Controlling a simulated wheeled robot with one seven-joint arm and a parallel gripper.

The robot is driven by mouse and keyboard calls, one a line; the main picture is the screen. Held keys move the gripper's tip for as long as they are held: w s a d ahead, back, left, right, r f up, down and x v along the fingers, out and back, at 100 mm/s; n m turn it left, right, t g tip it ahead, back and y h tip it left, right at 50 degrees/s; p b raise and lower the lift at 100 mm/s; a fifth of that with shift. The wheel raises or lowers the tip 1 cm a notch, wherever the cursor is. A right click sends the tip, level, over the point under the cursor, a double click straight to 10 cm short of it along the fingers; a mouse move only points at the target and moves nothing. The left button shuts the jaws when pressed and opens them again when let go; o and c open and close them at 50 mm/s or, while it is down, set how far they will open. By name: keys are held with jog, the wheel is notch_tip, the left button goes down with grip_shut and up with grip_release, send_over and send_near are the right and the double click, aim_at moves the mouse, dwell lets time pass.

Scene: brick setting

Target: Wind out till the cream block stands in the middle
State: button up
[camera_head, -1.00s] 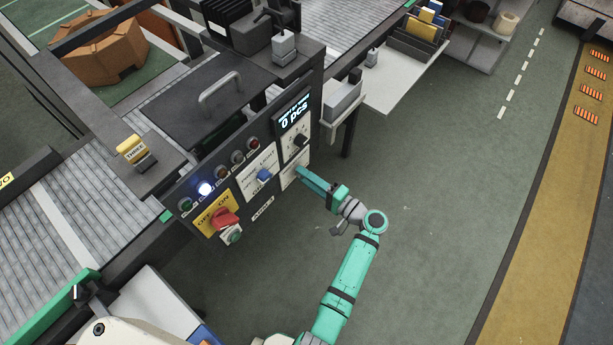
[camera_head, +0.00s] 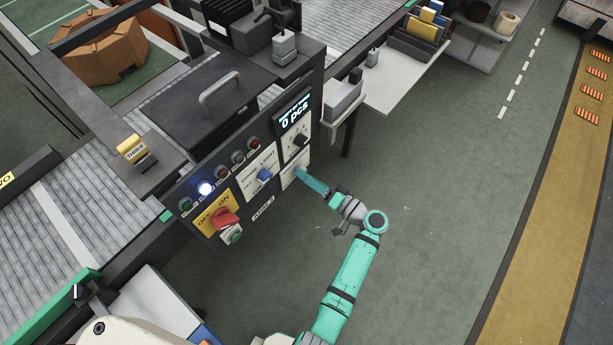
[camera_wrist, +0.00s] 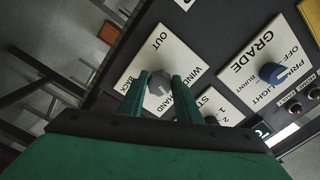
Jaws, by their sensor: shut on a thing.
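My gripper (camera_head: 305,176) is at the right end of the machine's control panel in the head view. In the wrist view my gripper (camera_wrist: 161,92) has its two green fingers shut on a grey knob (camera_wrist: 158,85), one on each side. The knob sits on a white plate (camera_wrist: 181,52) on which OUT, WIND, HAND and part of BACK can be read. In the head view the fingers mostly cover this knob. I cannot make out a cream block in either view.
A red switch (camera_head: 224,217) on a yellow plate, a blue GRADE knob (camera_head: 264,176), a black knob (camera_head: 300,140) and a display (camera_head: 294,113) reading 0 pcs share the panel. One lamp (camera_head: 205,188) glows white. The green floor right of my arm is clear.

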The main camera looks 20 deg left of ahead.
jog(key=shift+w+d+f, duration=0.1)
jog(key=o, duration=1)
jog(key=shift+c, duration=0.2)
jog(key=shift+o, duration=0.5)
jog(key=v, duration=1)
jog(key=shift+s+d, duration=0.25)
jog(key=shift+s, duration=0.05)
jog(key=shift+a, duration=0.1)
